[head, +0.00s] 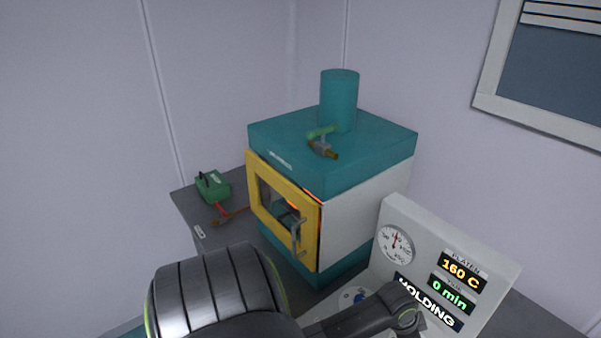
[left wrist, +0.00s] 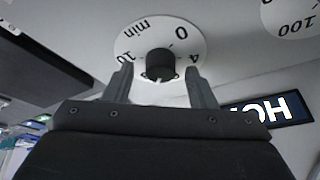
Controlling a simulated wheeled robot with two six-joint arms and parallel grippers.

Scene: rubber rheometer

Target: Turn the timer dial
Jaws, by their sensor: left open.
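The timer dial (left wrist: 160,63) shows in the left wrist view as a black knob on a white round scale marked "0" and "min". My left gripper (left wrist: 158,83) is open, its two fingers spread on either side of the knob's lower part in that picture. I cannot tell whether either finger touches the knob. In the head view my left arm's dark end crosses the lower part of the sloped white panel (head: 384,262), and the fingers and timer knob cannot be made out there. My right gripper is in neither view.
The panel bears a round gauge (head: 395,244), a "160 C" display (head: 461,271), a "0 min" display (head: 451,294) and a "HOLDING" display (head: 428,302). A teal and white oven (head: 364,207) with a yellow-framed door (head: 272,180) stands behind. A green box (head: 213,188) sits on the bench's left.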

